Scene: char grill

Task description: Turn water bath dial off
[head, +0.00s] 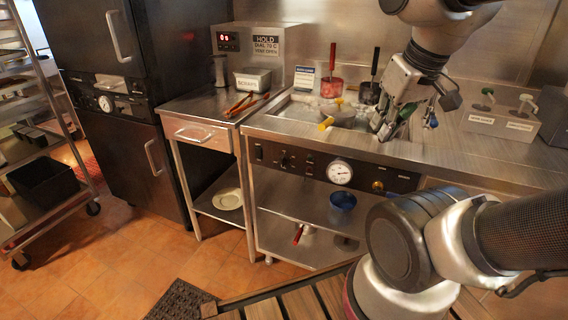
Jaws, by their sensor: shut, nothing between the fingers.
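The water bath (290,112) is a steaming basin sunk in the steel counter. Its black control panel (315,166) runs along the counter's front and carries a small dark knob (284,160), a round white gauge (339,172) and a brass-coloured fitting (378,186). The knob is too small for me to read its setting. My gripper (384,133) points down over the right end of the basin, shut and empty. It is above and to the right of the knob, apart from the panel. My fingertips are partly hard to make out against the basin.
Red-handled and black-handled utensils stand in containers (331,87) at the basin's back. A yellow-handled utensil (327,123) pokes over the front rim. Red tongs (239,104) lie on the left counter. A holder (500,122) stands right. A blue bowl (343,200) sits on the shelf below.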

